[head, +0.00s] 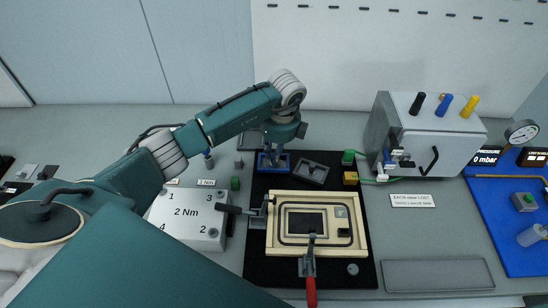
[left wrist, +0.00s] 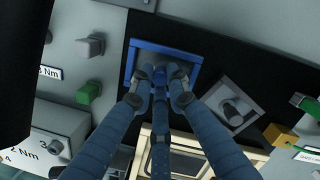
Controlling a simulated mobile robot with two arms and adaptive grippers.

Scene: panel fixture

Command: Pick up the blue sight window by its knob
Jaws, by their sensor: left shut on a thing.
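The blue sight window (head: 262,165) is at the back left of the black mat, a blue rectangular frame with a knob in its middle. In the left wrist view the blue sight window (left wrist: 184,52) lies under the fingers. My left gripper (head: 273,155) points down over it. In the left wrist view the left gripper's fingertips (left wrist: 160,80) are closed around the blue knob (left wrist: 159,71), which they partly hide. I cannot tell whether the window is raised off the mat. My right gripper is not in view.
A grey window with a knob (head: 312,172) lies just right of the blue one. A cream frame fixture (head: 349,244) with a red-handled clamp (head: 310,270) stands in front. A grey box (head: 185,224) is left, a metal cabinet (head: 427,130) right. An empty grey tray (head: 437,275) lies front right.

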